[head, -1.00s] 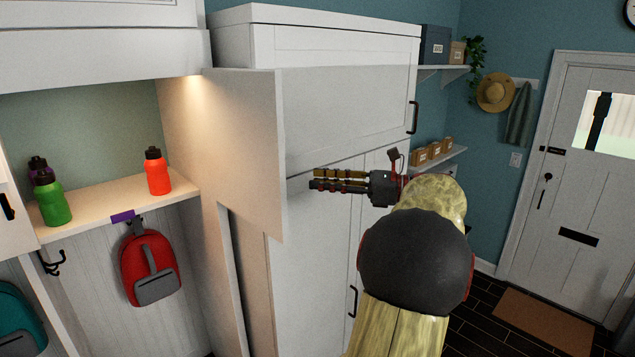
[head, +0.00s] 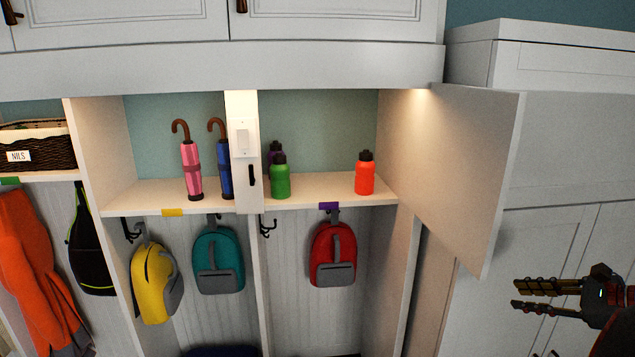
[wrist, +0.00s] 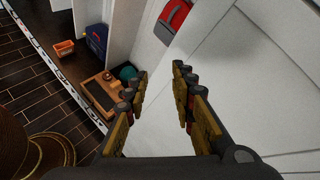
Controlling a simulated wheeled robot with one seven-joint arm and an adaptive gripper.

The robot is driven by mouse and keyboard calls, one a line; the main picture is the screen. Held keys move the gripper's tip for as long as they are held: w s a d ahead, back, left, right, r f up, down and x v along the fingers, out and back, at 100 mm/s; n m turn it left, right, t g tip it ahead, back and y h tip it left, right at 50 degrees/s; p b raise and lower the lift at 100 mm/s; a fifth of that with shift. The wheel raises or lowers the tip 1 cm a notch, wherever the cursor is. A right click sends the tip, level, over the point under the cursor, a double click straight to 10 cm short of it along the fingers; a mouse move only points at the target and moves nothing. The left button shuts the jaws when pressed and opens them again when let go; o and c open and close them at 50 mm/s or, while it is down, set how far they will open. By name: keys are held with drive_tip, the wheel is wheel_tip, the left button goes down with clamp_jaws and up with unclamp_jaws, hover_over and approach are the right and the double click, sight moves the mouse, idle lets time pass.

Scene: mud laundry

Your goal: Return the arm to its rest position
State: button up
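My gripper (head: 530,297) is at the lower right of the head view, in front of the white cabinet (head: 575,235). Its two fingers are apart with nothing between them. In the wrist view my gripper (wrist: 160,88) also shows open and empty, with a pale panel close on the right. Most of my arm is outside the head view.
An open cubby door (head: 470,170) stands out at the right, left of my gripper. The lit shelf (head: 325,196) holds green (head: 280,180) and orange (head: 365,175) bottles. A red backpack (head: 333,255) hangs below. Dark floor (wrist: 35,75) shows in the wrist view.

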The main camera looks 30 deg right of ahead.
drive_tip(key=w+a+f+n+g+b, duration=0.1)
drive_tip(key=a+f+n+g+b, duration=0.1)
drive_tip(key=a+f+n+b, duration=0.7)
drive_tip(key=a+f+n+g+h+b, duration=0.1)
drive_tip(key=a+f+n+b, duration=0.9)
drive_tip(key=a, duration=1.3)
drive_tip(key=w+a+f+n+g+b, duration=0.1)
drive_tip(key=a+f+n+g+b, duration=0.2)
drive_tip(key=a+f+n+b, duration=0.6)
drive_tip(key=a+f+b, duration=0.1)
drive_tip(key=a+f, duration=0.6)
drive_tip(key=f, duration=0.1)
drive_tip(key=shift+w+f+n+h, duration=0.3)
drive_tip(key=shift+f+n, duration=0.05)
drive_tip(key=shift+n, duration=0.05)
